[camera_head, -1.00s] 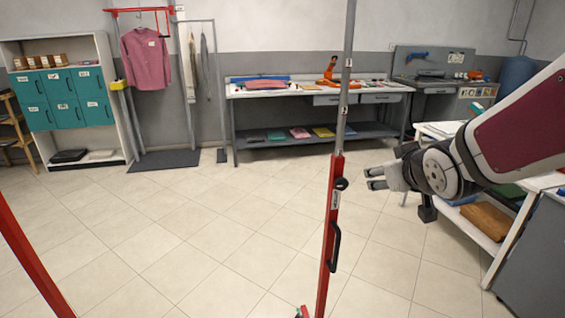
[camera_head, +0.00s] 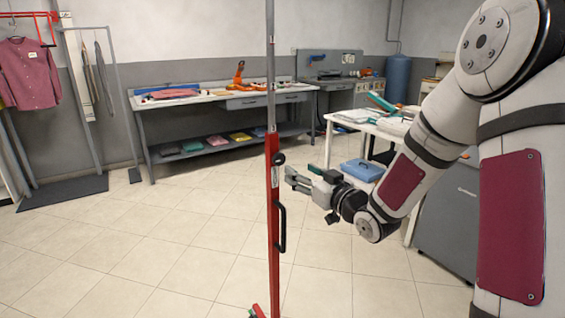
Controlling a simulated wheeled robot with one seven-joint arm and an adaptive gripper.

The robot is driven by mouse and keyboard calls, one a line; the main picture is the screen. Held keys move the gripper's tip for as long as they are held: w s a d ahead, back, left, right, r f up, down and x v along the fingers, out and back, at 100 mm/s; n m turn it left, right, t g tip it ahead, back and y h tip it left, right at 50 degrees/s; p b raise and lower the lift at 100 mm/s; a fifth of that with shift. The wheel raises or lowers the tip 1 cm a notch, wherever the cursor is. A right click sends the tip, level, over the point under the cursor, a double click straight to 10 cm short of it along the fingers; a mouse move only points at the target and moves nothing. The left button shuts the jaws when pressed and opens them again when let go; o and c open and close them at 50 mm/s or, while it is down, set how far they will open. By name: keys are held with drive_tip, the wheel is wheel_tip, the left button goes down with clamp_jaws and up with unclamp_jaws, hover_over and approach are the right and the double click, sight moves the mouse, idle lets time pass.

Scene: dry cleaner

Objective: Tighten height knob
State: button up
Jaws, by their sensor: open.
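The height knob (camera_head: 279,158) is a small black knob near the top of the red lower post (camera_head: 272,225) of an upright stand. A grey upper pole (camera_head: 270,65) rises out of the red post, and a black handle (camera_head: 282,228) sits below the knob. My gripper (camera_head: 289,179) is open and empty. Its fingers point left toward the post, a little right of and below the knob. They look apart from the knob, but I cannot tell the depth between them.
A white table (camera_head: 350,124) with folded items stands behind my arm on the right. A long workbench (camera_head: 200,102) runs along the back wall. A garment rack with a maroon shirt (camera_head: 28,73) is at far left. The tiled floor (camera_head: 150,240) left of the post is clear.

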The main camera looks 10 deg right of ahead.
sight(281, 159)
drive_tip(key=x, duration=1)
drive_tip(key=shift+w+a, duration=0.1)
drive_tip(key=shift+w, duration=0.1)
drive_tip(key=c, duration=1.1)
drive_tip(key=shift+c, duration=0.2)
